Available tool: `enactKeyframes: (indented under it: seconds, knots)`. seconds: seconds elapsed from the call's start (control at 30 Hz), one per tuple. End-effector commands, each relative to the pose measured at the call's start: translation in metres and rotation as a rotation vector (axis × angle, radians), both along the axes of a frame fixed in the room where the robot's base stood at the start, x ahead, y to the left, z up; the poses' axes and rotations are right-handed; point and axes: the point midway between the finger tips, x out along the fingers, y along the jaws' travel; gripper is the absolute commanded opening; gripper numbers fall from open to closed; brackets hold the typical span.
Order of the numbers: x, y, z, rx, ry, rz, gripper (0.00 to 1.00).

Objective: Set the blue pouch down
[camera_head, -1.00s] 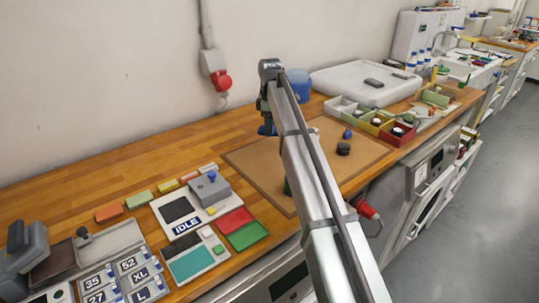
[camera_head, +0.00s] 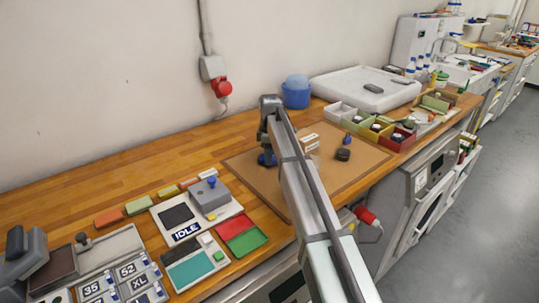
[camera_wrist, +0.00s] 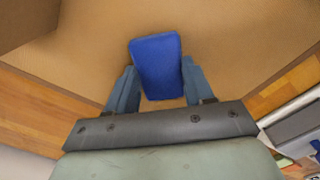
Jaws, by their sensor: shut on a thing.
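The blue pouch (camera_wrist: 157,65) is between the two fingers of my gripper (camera_wrist: 156,88) in the wrist view. The fingers are shut on its sides, and its far end sticks out past them. In the head view, a small blue part of the pouch (camera_head: 263,160) shows at my gripper (camera_head: 267,154), over the left part of the brown mat (camera_head: 245,165). The arm hides much of the mat's middle. I cannot tell whether the pouch touches the mat.
A small box (camera_head: 309,143) and a dark round object (camera_head: 343,155) are on the mat right of the arm. Open colored bins (camera_head: 375,132) stand at the mat's back right. A blue tub (camera_head: 296,95) is behind. Bare wood (camera_head: 150,165) lies to the left.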

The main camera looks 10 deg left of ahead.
Motion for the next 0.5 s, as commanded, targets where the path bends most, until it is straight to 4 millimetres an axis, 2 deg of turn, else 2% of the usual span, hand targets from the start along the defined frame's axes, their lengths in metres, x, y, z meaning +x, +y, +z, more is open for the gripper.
enactKeyframes:
  seconds: [0.27, 0.3, 0.5]
  knots:
    - [0.0000, 0.0000, -0.0030, 0.000, 0.000, 0.000, 0.22]
    - [0.0002, 0.0000, -0.0029, 0.000, 0.000, 0.000, 0.55]
    - [0.0001, 0.0000, -0.0027, 0.000, 0.000, 0.000, 0.74]
